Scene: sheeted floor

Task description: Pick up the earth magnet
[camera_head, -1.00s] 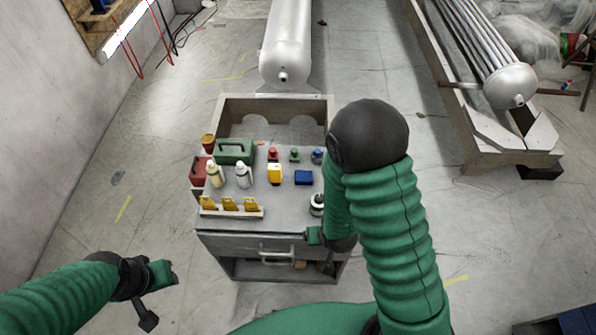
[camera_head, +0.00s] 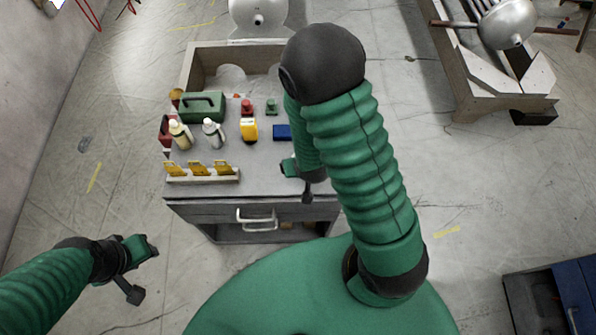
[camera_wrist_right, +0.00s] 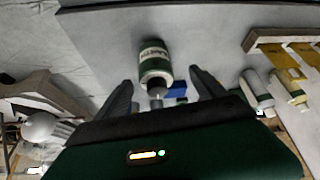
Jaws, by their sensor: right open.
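A white-and-green cylinder (camera_wrist_right: 154,62) with lettering and a metal stud at one end, apparently the earth magnet, shows in the right wrist view. It sits on the grey cart top (camera_wrist_right: 215,45). My right gripper (camera_wrist_right: 160,80) is open, with a dark finger on either side of the cylinder's near end; I cannot tell whether they touch it. In the head view my right gripper (camera_head: 300,180) is over the cart's front right part, and my arm hides the cylinder.
The cart also holds a green toolbox (camera_head: 202,106), two bottles (camera_head: 214,134), a yellow item (camera_head: 249,129), a blue box (camera_head: 282,132) and a rack with yellow tags (camera_head: 202,175). A drawer handle (camera_head: 257,219) juts from its front.

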